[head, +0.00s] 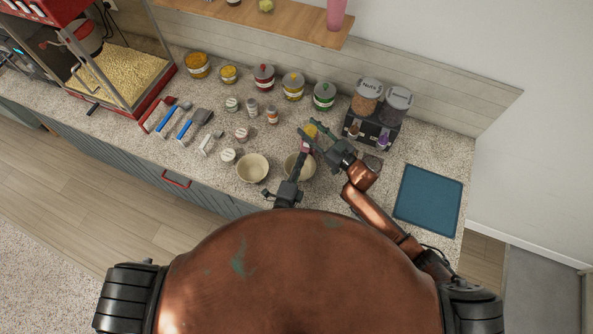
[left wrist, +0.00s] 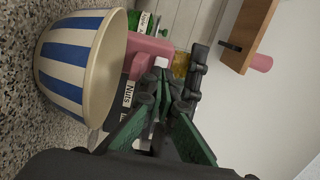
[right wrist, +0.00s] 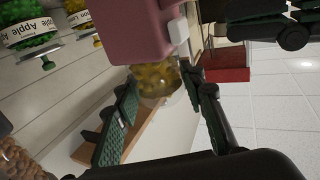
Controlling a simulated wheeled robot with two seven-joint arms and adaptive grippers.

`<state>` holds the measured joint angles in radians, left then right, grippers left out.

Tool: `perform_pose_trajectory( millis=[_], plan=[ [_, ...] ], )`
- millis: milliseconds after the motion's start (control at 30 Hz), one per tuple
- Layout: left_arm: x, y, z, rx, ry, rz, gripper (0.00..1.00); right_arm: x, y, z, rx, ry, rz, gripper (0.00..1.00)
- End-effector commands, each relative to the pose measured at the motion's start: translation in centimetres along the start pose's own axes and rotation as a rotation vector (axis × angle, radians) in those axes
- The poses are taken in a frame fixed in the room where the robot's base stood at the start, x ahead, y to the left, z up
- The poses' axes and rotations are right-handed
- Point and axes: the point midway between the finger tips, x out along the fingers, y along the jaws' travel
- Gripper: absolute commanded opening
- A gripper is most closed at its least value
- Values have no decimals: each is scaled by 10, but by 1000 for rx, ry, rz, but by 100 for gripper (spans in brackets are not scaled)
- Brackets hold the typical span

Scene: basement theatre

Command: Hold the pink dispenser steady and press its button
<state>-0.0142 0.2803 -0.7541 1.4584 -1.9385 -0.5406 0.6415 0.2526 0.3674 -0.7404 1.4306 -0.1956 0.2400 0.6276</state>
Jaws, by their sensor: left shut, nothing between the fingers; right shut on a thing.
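The pink dispenser (head: 306,146) is above the counter by the right-hand bowl. Its pink body (right wrist: 125,30) and clear container of yellow pieces (right wrist: 158,84) show in the right wrist view. My right gripper (head: 314,132) is shut on the container, with a finger on each side. The white button (right wrist: 178,31) faces my left gripper; it also shows in the left wrist view (left wrist: 161,62). My left gripper (head: 303,153) is shut and empty, its fingertips (left wrist: 160,82) close to the button. I cannot tell whether they touch it. The fingers hide part of the dispenser.
A striped bowl (left wrist: 75,62) stands close beside my left gripper; another bowl (head: 252,169) is left of it. The Nuts dispenser stand (head: 372,132) is to the right. Lidded jars (head: 264,77) line the back. A blue mat (head: 428,200) lies right. A wooden shelf (head: 270,17) overhangs the back.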

Motion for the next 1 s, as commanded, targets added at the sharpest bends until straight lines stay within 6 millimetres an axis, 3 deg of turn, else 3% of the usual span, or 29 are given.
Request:
perform_pose_trajectory(
  millis=[200,667,1000],
  plan=[
    [23,0,0,0,-1,1,0,0,0,0,0,0,1,7],
    [28,0,0,0,0,0,0,0,0,0,0,0,0,7],
    [47,0,1,1,-2,1,0,0,-2,0,1,1,-3,7]
  ],
)
